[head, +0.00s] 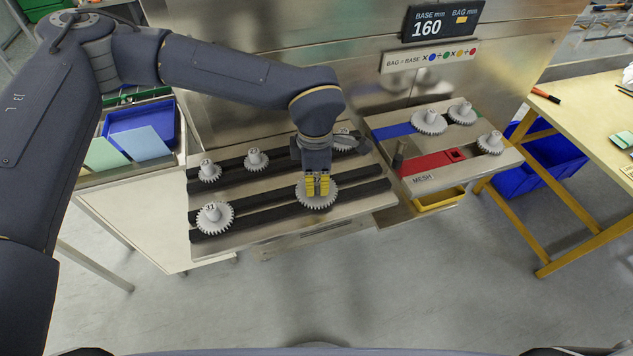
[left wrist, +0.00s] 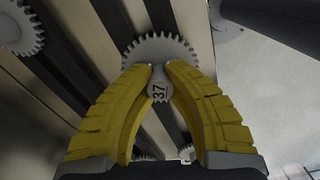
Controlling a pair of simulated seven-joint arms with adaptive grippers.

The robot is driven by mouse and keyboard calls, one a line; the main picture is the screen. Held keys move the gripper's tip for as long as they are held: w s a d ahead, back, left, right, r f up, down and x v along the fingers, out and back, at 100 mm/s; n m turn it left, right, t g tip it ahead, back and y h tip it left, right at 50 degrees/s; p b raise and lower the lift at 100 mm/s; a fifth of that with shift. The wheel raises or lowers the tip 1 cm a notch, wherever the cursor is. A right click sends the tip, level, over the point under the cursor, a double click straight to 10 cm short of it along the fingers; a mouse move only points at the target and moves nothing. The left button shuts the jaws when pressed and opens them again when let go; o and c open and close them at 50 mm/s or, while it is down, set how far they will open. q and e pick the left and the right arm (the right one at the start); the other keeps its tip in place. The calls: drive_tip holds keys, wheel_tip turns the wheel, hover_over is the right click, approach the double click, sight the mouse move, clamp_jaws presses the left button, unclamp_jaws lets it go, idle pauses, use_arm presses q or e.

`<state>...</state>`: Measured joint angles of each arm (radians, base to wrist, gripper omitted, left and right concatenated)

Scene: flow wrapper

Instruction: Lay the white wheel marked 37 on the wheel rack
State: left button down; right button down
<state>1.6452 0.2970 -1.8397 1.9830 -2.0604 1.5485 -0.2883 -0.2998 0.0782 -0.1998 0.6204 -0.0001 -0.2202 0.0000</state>
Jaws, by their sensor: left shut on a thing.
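The white wheel marked 37 (head: 317,199) is a toothed gear with a hub. It is at the front right of the wheel rack (head: 290,228), over or on the front dark rails. My left gripper (head: 318,186) is shut on its hub from above. I cannot tell whether the wheel touches the rails. My right gripper is not in view.
A wheel marked 31 (head: 212,217) lies at the rack's front left. Smaller wheels (head: 209,171) (head: 256,160) lie on the back rails, one partly behind my gripper. The mesh plate (head: 425,180) at right carries three wheels. A display (head: 443,20) reads base 160.

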use_arm(q)
drive_tip(key=c, duration=1.4)
unclamp_jaws()
wheel_tip(320, 180, up, 12)
drive_tip(key=shift+a, duration=0.1)
